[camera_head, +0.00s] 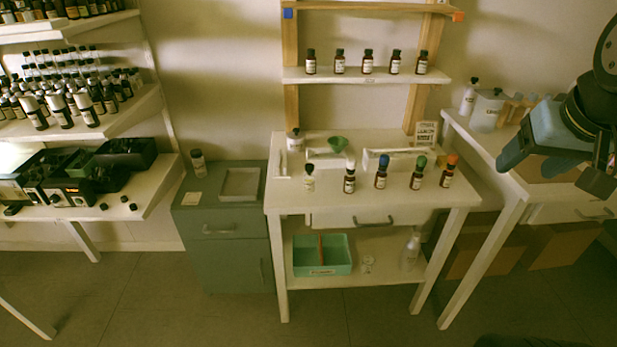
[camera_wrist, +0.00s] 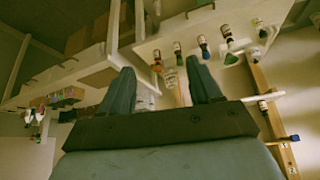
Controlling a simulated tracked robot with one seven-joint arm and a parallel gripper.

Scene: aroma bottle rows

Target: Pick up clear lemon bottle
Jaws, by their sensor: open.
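My gripper (camera_head: 553,170) is open and empty, high at the right, well away from the bottles. Its spread fingers show in the wrist view (camera_wrist: 165,75).
Several brown bottles (camera_head: 367,61) stand on the shelf above the white table (camera_head: 330,199). A right-hand side table (camera_head: 485,147) holds containers. A grey cabinet (camera_head: 222,221) carries another bottle (camera_head: 198,162).

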